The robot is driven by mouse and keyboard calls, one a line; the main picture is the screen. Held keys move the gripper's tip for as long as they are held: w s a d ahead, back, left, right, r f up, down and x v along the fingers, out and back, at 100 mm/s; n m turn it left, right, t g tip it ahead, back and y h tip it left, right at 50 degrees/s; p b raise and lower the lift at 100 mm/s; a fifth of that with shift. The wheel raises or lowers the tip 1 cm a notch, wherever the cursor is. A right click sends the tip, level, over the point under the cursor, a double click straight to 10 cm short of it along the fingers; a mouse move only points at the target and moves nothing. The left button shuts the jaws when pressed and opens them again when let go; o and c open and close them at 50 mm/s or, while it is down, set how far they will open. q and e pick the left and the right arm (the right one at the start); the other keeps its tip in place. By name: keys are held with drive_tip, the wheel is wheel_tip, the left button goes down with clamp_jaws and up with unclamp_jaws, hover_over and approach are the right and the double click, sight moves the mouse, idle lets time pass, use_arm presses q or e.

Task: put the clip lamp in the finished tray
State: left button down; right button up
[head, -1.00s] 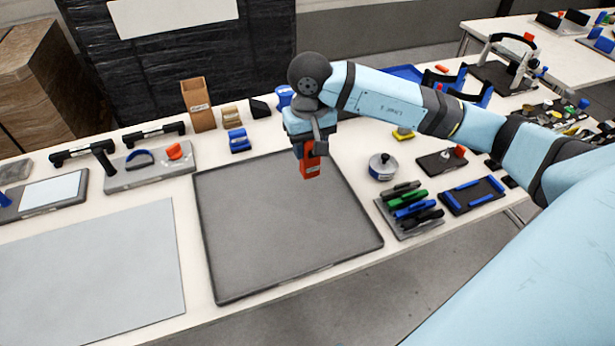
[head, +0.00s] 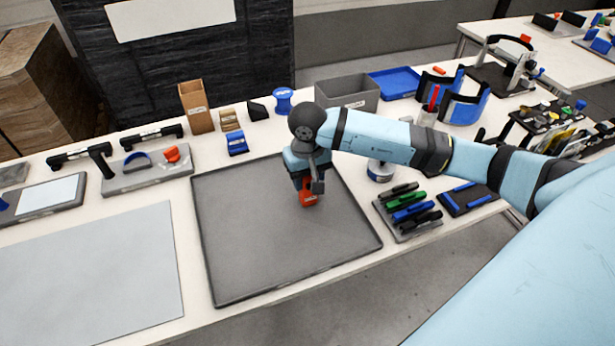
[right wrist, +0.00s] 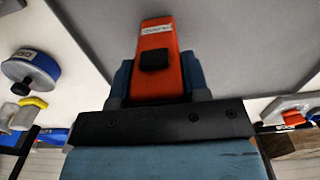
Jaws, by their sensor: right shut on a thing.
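The orange clip lamp (head: 308,199), with a white label and a black block on its face, is held in my right gripper (head: 308,180). In the right wrist view the clip lamp (right wrist: 158,48) sticks out between the two fingers of the gripper (right wrist: 158,82). The large dark grey tray (head: 235,235), which I take for the finished tray, lies flat with a low rim and is otherwise bare. The clip lamp is over its right back part, low down; I cannot tell whether it touches the tray floor. My left gripper is not in view.
A rack of coloured clamps (head: 410,212) and a round white-and-blue pot (head: 380,172) stand right of the tray. A grey bin (head: 347,92) and a cardboard box (head: 197,106) stand behind. A light grey mat (head: 90,275) lies bare at left.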

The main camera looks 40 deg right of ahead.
drive_tip(key=o, duration=1)
drive_tip(key=shift+f, duration=0.15)
drive_tip(key=shift+o, duration=0.2)
drive_tip(key=shift+r, duration=0.45)
wheel_tip(320, 180, up, 12)
drive_tip(key=shift+f, duration=0.25)
